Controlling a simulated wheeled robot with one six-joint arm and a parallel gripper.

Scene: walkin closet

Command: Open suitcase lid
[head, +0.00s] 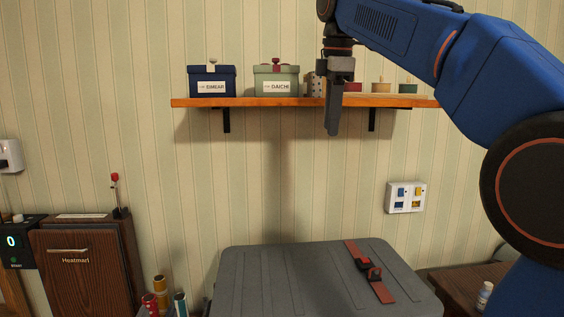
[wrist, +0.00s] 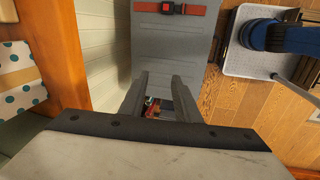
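The grey suitcase (head: 285,280) stands below the wall shelf at the bottom of the head view, its ribbed lid down. A red strap (head: 357,252) with a black and red buckle (head: 370,270) crosses the lid on its right side. The lower part of the suitcase is out of frame. The suitcase (wrist: 172,45) also shows in the wrist view, with the strap (wrist: 195,10) near the top edge. My gripper (head: 333,130) points down in front of the shelf, well above the suitcase. Its two fingers (wrist: 162,78) are apart, with nothing held between them.
The wooden shelf (head: 250,102) holds a dark blue box (head: 212,82), a green box (head: 276,82) and small items, close to my gripper. A wooden cabinet (head: 85,265) stands left. Small coloured containers (head: 160,290) stand beside the suitcase. A switch panel (head: 405,197) is on the wall.

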